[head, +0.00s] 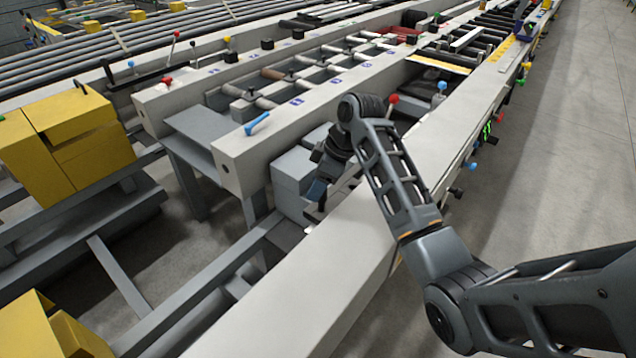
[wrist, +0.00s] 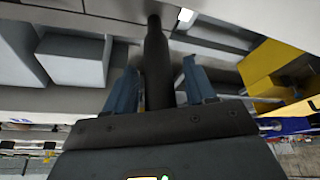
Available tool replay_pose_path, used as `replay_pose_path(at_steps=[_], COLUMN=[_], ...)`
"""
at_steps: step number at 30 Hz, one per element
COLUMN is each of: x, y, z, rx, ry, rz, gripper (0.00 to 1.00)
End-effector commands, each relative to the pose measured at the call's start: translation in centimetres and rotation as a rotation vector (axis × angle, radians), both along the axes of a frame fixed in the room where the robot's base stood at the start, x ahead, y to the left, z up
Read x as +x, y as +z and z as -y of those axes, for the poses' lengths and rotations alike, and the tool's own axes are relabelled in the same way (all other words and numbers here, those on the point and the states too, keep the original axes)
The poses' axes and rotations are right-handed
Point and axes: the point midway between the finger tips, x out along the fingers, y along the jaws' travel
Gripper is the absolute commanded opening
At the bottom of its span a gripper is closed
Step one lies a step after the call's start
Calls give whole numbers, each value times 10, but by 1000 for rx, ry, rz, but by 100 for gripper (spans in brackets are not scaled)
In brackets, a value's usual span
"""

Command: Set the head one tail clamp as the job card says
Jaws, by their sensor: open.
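In the head view my gripper (head: 318,192) reaches down into the gap between two long pale beams, beside grey boxes. In the wrist view its two blue fingers (wrist: 160,66) are apart, with a dark tapered rod (wrist: 157,45) between them; I see gaps on both sides of it. I cannot tell whether this rod is the tail clamp's handle. A blue-handled lever (head: 257,123) lies over the near end of the left beam. A red-knobbed lever (head: 393,101) and a light-blue-knobbed lever (head: 441,87) stand farther along. No job card is readable, and no head one label can be made out.
Yellow blocks (head: 70,140) sit on the frame at left. The near pale beam (head: 320,265) runs under my arm. Coloured knobs and a green display (head: 487,131) line its right side. The concrete floor (head: 570,150) at right is clear.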

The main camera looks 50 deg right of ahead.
Motion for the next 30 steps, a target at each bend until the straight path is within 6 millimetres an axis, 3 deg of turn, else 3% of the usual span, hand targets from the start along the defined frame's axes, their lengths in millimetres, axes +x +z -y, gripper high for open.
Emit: replay_pose_path(at_steps=[10,27,30], x=[2,2,2], y=[-4,-4,-4], z=[-1,-1,-1], rx=[0,-1,-1], ry=[0,0,0], rz=[1,0,0], gripper=[55,0,0])
